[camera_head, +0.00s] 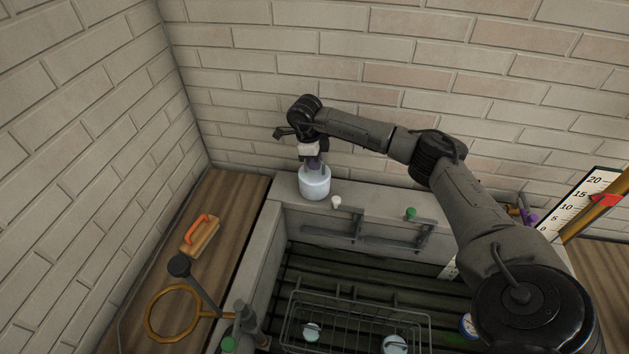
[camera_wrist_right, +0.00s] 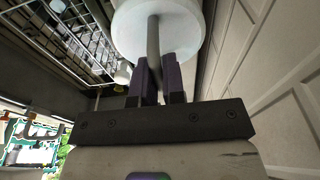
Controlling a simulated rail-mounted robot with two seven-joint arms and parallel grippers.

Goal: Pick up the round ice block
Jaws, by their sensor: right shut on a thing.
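The round ice block (camera_head: 314,184) is a pale bluish-white, squat cylinder at the back left of the stone ledge. My right gripper (camera_head: 313,163) is above it, pointing down, with its dark purple fingers at the block's top. In the right wrist view the block (camera_wrist_right: 180,25) shows as a white round face with a grey rod standing out of it. The right gripper's fingers (camera_wrist_right: 160,75) are shut around this rod. I cannot tell whether the block touches the ledge or hangs just above it. My left gripper is not in view.
A small white knob (camera_head: 336,202) stands right beside the block, and a green one (camera_head: 410,213) farther right on the ledge (camera_head: 375,207). A wire basket (camera_head: 355,315) holds pale round pieces in the trough. A brush with an orange handle (camera_head: 200,235) lies on the left wooden bench.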

